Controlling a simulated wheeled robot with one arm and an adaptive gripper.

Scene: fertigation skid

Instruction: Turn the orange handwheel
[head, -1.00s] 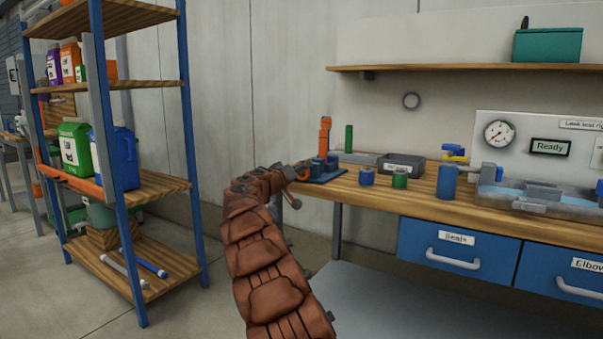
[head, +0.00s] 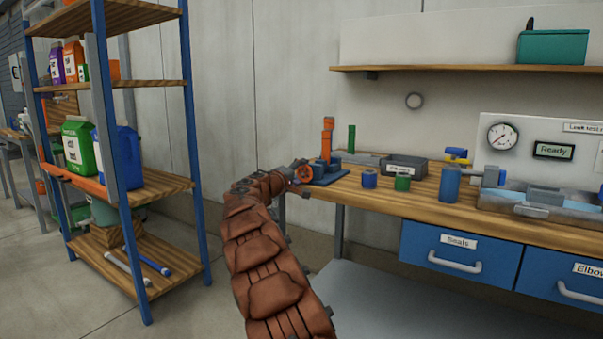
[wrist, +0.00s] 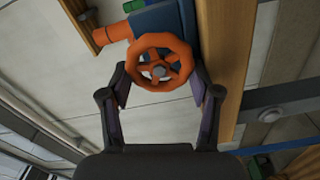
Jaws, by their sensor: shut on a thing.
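The orange handwheel (wrist: 160,62) has spokes and a grey hub and faces the wrist camera. It sits on a dark blue body (wrist: 168,20) with an orange stub (wrist: 110,36) to its left. In the wrist view my gripper (wrist: 160,74) has one dark finger on each side of the wheel's lower rim and is shut on it. In the head view the handwheel (head: 304,173) shows small at the left end of the bench, at the tip of my brown arm. My gripper (head: 292,173) is mostly hidden there by the arm.
The wooden bench (head: 380,200) carries a blue cylinder (head: 449,184), a green cap (head: 402,184), a dark bin (head: 404,166) and a test rig with a gauge (head: 502,136). A blue-framed shelf (head: 192,150) stands left of my arm. Open floor lies between them.

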